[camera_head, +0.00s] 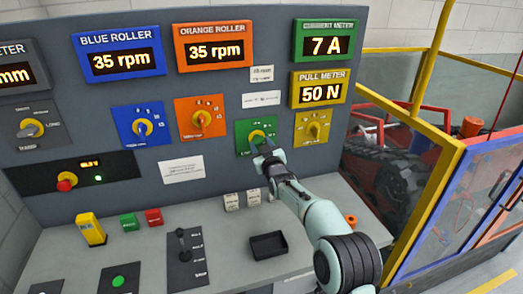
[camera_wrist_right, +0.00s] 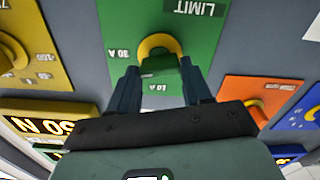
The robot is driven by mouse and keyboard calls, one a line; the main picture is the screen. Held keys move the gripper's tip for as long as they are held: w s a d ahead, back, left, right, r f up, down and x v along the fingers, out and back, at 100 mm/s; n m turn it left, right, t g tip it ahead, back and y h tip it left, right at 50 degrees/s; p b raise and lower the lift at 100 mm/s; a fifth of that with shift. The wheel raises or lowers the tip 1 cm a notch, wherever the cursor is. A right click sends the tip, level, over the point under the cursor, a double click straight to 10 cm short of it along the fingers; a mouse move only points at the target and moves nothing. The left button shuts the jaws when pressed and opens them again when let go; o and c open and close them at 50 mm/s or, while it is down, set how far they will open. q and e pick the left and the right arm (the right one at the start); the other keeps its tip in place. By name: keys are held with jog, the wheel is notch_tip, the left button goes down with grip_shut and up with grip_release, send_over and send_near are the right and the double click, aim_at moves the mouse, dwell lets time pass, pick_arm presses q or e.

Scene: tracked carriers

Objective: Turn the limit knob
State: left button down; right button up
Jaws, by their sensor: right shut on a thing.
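The limit knob (camera_head: 257,135) has a yellow ring and sits on a green plate (camera_head: 241,127) on the upright panel. In the right wrist view, which is upside down, the green knob (camera_wrist_right: 163,66) sits below the word LIMIT, with 30 A and 10 A marks beside it. My right gripper (camera_head: 263,149) reaches up to it from the lower right and hides its lower part. In the right wrist view its two fingers (camera_wrist_right: 160,76) stand on either side of the knob, shut on it. My left gripper is in neither view.
The green current meter (camera_head: 324,43) reads 7 A and the yellow pull meter (camera_head: 320,91) reads 50 N. An orange knob plate (camera_head: 201,118) is to the left, a yellow one (camera_head: 313,127) to the right. A black tray (camera_head: 269,246) and a lever (camera_head: 181,245) stand on the desk below.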

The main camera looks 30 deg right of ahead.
jog(key=n+b, duration=0.4)
jog(key=n, duration=0.2)
jog(key=shift+f, duration=0.1)
jog(key=n+b, duration=0.3)
jog(key=n, duration=0.2)
pick_arm(q)
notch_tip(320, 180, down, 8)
jog(key=b, duration=0.1)
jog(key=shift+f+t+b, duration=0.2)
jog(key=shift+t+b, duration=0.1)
jog(key=shift+b, duration=0.1)
pick_arm(e)
jog(key=shift+n, duration=2)
jog(key=o, duration=1.1)
jog(key=shift+c, duration=0.2)
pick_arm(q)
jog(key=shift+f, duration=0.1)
